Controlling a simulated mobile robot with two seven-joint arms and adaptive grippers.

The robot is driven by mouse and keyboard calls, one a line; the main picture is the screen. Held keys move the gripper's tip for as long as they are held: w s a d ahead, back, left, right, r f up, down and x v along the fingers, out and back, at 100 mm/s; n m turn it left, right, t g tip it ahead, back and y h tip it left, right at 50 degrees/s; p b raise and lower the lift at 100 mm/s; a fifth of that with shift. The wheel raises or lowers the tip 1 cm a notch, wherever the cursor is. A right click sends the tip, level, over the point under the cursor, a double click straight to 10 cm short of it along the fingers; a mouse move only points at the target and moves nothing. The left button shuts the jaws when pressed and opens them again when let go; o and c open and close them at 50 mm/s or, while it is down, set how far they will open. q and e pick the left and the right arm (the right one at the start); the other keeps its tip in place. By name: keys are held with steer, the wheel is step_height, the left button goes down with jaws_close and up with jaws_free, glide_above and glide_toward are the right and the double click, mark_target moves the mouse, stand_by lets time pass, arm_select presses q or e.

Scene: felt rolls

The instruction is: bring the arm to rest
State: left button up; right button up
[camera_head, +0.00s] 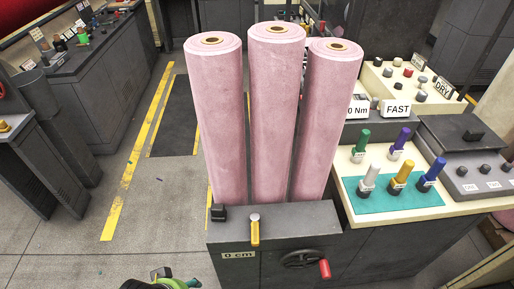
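Three tall pink felt rolls stand upright side by side in a dark grey stand (270,228): the left roll (220,125), the middle roll (273,120) and the right roll (324,125). Their hollow tan cores show at the top. The stand's front carries a "0 cm" label, a yellow lever (255,232) and a dark handwheel with a red grip (324,268).
Right of the rolls, a console has a teal panel (395,209) with several coloured knobs, and "FAST" and "DRY" signs. Dark workbenches with small items stand at left.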

arm_select(q)
steer(key=s+a+f+g+b, duration=0.1)
steer(key=s+a+f, duration=0.15)
steer(key=f, duration=1.05)
steer(key=s+a+f+b, duration=0.1)
steer(key=s+f, duration=0.2)
steer(key=f, duration=1)
steer(key=s+a+f+g+y+b, duration=0.1)
steer(key=s+a+f, duration=0.1)
steer(key=s+f, duration=1.2)
steer(key=shift+s+a+m+b, duration=0.2)
steer(key=shift+s+m+b, duration=0.15)
steer(key=shift+m, duration=0.05)
